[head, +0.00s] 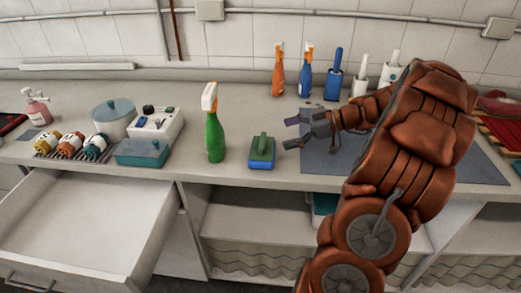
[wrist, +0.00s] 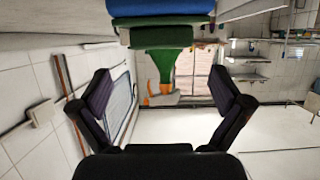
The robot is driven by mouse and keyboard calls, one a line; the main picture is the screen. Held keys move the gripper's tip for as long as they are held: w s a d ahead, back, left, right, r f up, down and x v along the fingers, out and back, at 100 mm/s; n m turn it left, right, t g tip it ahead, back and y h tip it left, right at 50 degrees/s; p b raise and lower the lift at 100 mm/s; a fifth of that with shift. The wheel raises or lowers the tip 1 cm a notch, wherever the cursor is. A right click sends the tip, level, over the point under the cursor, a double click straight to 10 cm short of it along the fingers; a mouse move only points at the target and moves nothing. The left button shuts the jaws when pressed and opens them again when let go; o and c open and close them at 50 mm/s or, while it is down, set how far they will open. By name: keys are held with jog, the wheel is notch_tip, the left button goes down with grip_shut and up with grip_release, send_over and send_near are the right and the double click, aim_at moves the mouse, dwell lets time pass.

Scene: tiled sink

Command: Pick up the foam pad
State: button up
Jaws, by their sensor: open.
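The foam pad (head: 262,153), a blue block with a green top and a green grip, sits on the counter near its front edge, right of the green spray bottle (head: 214,137). In the wrist view the foam pad (wrist: 160,22) is at the top edge, partly cut off, with the spray bottle (wrist: 163,68) behind it. My gripper (head: 291,134) is to the right of the pad, apart from it, with its fingers pointing left toward it. In the wrist view my gripper (wrist: 160,88) is spread wide, with nothing held between its fingers.
Orange (head: 278,72) and blue (head: 305,75) spray bottles stand at the back. An open drawer (head: 85,215) juts out below left. Counter between pad and back bottles is clear.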

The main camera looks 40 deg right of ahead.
aim_at(265, 139)
jog(key=p+x, duration=0.1)
jog(key=x, duration=0.2)
jog(key=shift+a, duration=0.3)
jog(key=shift+f+p+x, duration=0.25)
jog(key=shift+p+x, duration=0.6)
jog(key=shift+x, duration=1.3)
jog(key=shift+d, duration=0.1)
jog(key=shift+r, duration=0.1)
jog(key=c, duration=0.9)
jog(key=shift+c, duration=0.2)
